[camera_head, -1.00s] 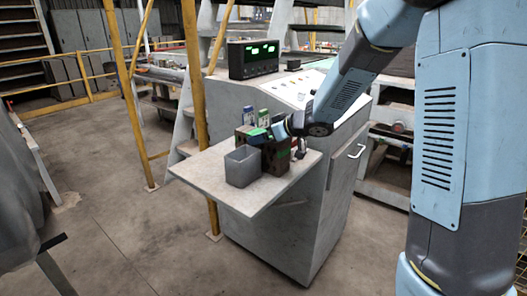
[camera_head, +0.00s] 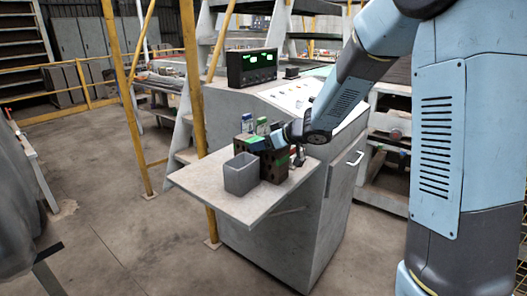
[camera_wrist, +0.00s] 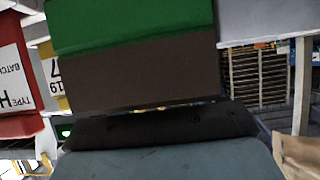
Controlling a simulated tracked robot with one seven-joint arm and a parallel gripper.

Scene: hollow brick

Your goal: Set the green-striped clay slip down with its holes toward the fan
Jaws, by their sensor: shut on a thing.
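The green-striped clay slip is brown with a bright green band. It fills the upper middle of the wrist view (camera_wrist: 140,65), close to my gripper (camera_wrist: 160,122), which is shut on it. In the head view my gripper (camera_head: 276,140) is over the console's side shelf, among dark brown blocks with holes (camera_head: 273,166) and green patches. There the held slip is hard to tell from the blocks behind the grey bin. I cannot see which way its holes face, or whether it touches the shelf. I cannot make out the fan.
An open grey bin (camera_head: 241,178) stands at the front of the pale shelf (camera_head: 212,183). Small labelled items with coloured tops (camera_head: 247,123) stand behind the blocks. The shelf's left and front parts are bare.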

